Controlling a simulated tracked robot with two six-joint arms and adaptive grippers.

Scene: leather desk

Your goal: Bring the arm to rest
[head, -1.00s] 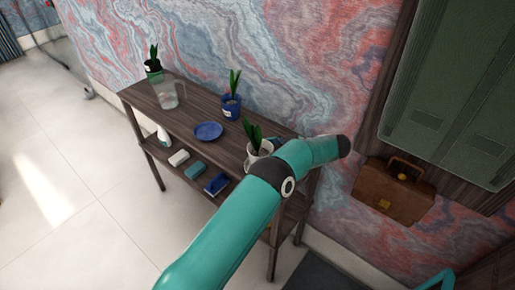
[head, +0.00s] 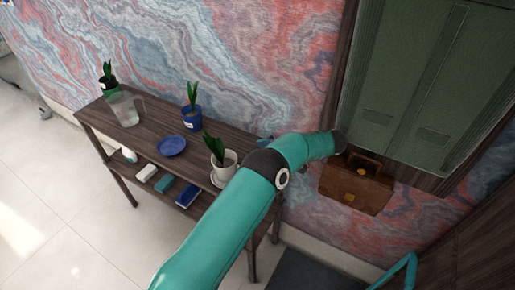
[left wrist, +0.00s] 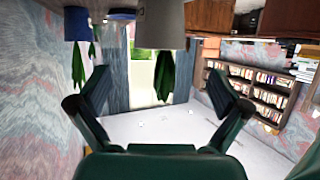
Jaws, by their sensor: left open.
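My left arm is teal and crosses the head view from the bottom, in front of a dark wooden shelf table (head: 140,125). Its gripper cannot be made out clearly there, as the arm hides most of it. In the left wrist view my left gripper (left wrist: 157,100) has its two dark fingers spread wide with nothing between them. That view is upside down, and a grey-white pot (left wrist: 160,25) with a green plant hangs from its top edge beyond the fingers. My right gripper is not in view.
The table top holds a glass jug (head: 124,110), a blue plate (head: 172,145), a blue pot (head: 191,117) and a white pot (head: 223,166) close to my arm. A brown briefcase (head: 355,188) is by the wall at right. Open floor (head: 50,200) lies at left.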

